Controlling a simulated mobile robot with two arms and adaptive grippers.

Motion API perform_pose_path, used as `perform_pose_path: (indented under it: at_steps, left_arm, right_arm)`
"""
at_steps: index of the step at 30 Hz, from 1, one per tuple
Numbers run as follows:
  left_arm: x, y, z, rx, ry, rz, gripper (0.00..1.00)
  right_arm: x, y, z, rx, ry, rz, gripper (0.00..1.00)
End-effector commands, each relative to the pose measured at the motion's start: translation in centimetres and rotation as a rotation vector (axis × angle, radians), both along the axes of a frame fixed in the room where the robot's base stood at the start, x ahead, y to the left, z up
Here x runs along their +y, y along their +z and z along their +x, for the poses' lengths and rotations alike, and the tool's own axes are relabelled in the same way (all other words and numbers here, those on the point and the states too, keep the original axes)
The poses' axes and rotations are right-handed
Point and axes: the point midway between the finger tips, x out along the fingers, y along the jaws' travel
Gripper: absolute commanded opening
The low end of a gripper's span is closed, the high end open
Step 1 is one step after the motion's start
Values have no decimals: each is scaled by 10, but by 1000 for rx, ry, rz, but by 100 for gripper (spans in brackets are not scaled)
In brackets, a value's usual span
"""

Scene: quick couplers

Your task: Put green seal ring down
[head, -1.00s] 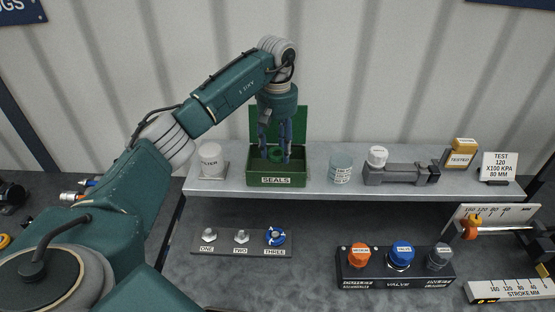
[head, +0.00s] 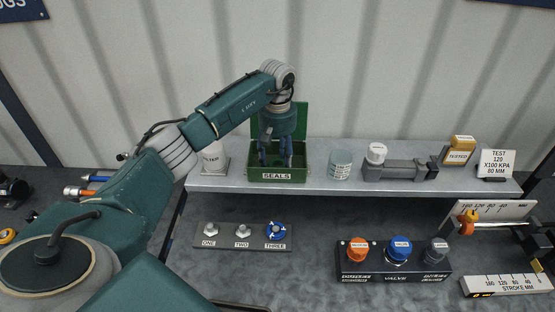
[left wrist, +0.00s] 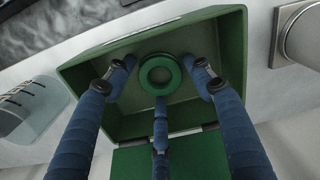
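The green seal ring (left wrist: 160,73) shows in the left wrist view, inside the green SEALS box (head: 277,176), over the box floor. My left gripper (head: 275,160) points down into the box, its blue fingers (left wrist: 160,84) spread around the ring. The two side fingers stand apart from the ring. The third finger's tip is close to the ring's edge; I cannot tell whether it touches. In the head view the ring is hidden by the box front and the fingers. The box lid is open at the back. My right gripper is out of view.
A grey fixture (head: 400,170) is farther right. Below are a three-post plate (head: 242,243) and a valve block (head: 395,266).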

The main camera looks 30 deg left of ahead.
Motion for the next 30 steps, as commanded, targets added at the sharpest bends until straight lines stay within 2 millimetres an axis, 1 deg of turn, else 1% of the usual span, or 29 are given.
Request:
perform_pose_path:
  at_steps: [5, 8, 11, 14, 18, 24, 27, 30]
  left_arm:
    - [0, 0, 0, 0, 0, 0, 53]
    - [0, 4, 0, -1, 0, -1, 53]
    - [0, 11, 1, -4, 0, 1, 53]
    - [1, 28, 1, -6, 1, 1, 53]
    - [0, 60, 2, -7, 0, 0, 53]
    - [0, 99, 1, -4, 0, -1, 53]
    - [0, 113, 1, -2, 1, -1, 53]
    - [0, 120, 0, 0, 1, 0, 53]
  right_arm:
    - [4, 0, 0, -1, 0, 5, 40]
    - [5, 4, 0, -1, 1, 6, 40]
    - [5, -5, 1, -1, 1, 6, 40]
    - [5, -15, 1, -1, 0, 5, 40]
    - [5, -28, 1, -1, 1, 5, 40]
    - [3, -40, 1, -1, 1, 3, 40]
    - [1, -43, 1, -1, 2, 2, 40]
    - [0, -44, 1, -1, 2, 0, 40]
